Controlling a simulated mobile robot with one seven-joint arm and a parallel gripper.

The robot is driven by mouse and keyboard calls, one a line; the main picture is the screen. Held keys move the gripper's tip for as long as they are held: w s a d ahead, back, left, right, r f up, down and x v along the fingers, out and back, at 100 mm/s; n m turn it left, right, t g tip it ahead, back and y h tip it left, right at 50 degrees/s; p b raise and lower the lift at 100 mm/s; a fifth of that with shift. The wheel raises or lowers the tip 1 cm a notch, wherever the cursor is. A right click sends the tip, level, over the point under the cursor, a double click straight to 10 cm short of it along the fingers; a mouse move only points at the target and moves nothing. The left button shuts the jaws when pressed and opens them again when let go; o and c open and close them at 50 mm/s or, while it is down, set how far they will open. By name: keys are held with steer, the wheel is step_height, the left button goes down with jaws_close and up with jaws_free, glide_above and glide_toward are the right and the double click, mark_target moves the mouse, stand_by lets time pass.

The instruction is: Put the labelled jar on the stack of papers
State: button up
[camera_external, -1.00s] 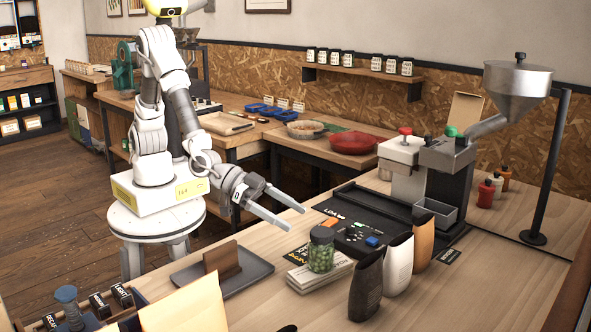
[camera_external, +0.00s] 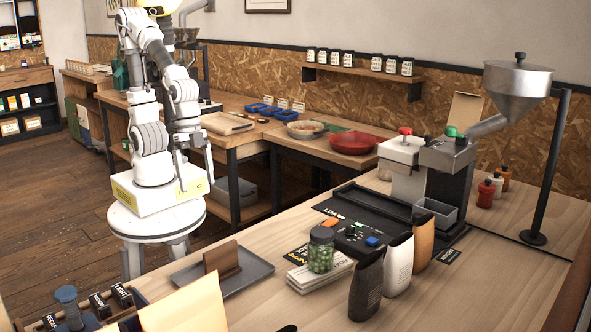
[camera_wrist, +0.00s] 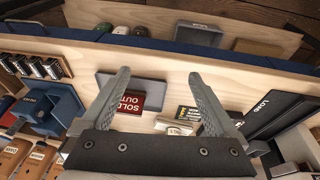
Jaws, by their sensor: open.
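The labelled jar (camera_external: 321,250), clear with a dark lid and green contents, stands upright on the stack of papers (camera_external: 335,273) on the front counter. Its label is not readable here. My gripper (camera_external: 196,183) is drawn back close to my base, well left of the jar and apart from it. In the wrist view my gripper (camera_wrist: 158,73) shows two spread fingers with nothing between them. Printed papers (camera_wrist: 176,126) show between the fingers there; I cannot make out the jar in that view.
A grey tray (camera_external: 248,279) holding an upright brown sign (camera_external: 222,258) lies left of the papers. Dark, white and orange bags (camera_external: 398,267) stand close right of the jar. A control box (camera_external: 359,240) is behind it. The grinder (camera_external: 447,165) stands farther back.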

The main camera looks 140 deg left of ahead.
steer(key=s+a+r+t+p, duration=0.1)
steer(key=s+r+p, duration=0.1)
steer(key=r, duration=0.5)
steer(key=s+r+t+p, duration=0.1)
steer(key=s+r+p, duration=0.1)
steer(key=s+r, duration=0.3)
step_height(320, 180, up, 2)
steer(key=shift+s+a+r+t+y, duration=0.15)
steer(key=shift+s+a+t+y, duration=0.05)
steer(key=shift+a+t+y, duration=0.2)
